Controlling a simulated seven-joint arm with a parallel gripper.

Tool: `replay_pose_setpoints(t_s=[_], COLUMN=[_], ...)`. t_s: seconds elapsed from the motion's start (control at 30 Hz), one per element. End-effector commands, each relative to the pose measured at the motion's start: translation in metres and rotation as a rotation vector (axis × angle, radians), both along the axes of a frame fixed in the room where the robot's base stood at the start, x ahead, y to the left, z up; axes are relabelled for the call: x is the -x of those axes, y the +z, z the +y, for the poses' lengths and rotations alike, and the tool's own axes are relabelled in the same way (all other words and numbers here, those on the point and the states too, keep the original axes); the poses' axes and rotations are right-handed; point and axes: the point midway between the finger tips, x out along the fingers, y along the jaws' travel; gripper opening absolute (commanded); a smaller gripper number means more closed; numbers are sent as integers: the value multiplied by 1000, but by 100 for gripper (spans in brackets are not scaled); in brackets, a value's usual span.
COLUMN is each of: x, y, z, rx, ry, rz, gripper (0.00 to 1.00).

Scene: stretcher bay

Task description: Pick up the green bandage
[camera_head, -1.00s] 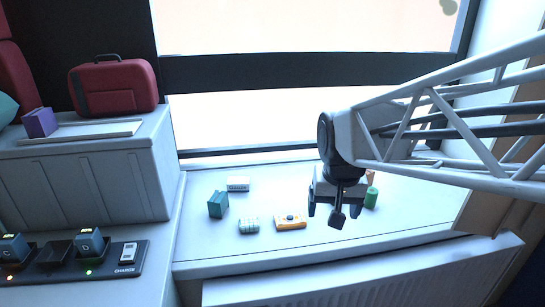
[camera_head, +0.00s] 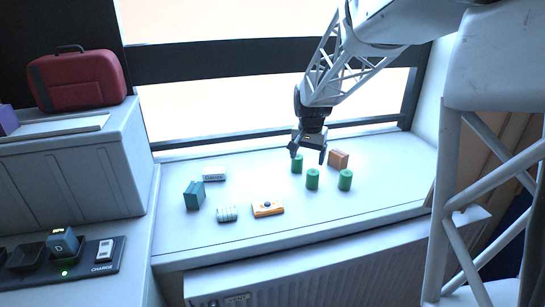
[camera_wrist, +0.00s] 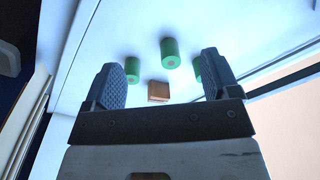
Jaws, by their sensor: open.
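Three green bandage rolls stand on the white sill in the head view: one at the back (camera_head: 297,164), one in the middle (camera_head: 312,179) and one at the right (camera_head: 345,180). My gripper (camera_head: 308,157) is open and empty above the back roll, partly in front of it. In the wrist view my gripper (camera_wrist: 165,88) has its two fingers spread. One green roll (camera_wrist: 170,53) shows beyond and between the fingertips, another (camera_wrist: 132,70) is by the left finger, and a third (camera_wrist: 197,69) is partly hidden by the right finger.
An orange-brown box (camera_head: 338,159) stands close behind the rolls. To the left on the sill (camera_head: 230,245) are a teal box (camera_head: 194,195), a white box (camera_head: 214,174), a pale striped roll (camera_head: 227,214) and a yellow-orange item (camera_head: 267,209). The window is behind.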

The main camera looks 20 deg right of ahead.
Motion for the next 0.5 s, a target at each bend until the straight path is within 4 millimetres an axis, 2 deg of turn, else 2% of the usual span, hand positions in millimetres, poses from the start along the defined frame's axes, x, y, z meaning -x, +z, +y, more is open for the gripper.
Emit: replay_pose_setpoints(t_s=[0.03,0.2,0.5], x=[-12,-48,-99], y=[-10,-36,-86], z=[-7,-30,-69], rx=[-3,-10,-20], ry=[-21,-94,-210], rz=[8,26,55], gripper=[82,82,82])
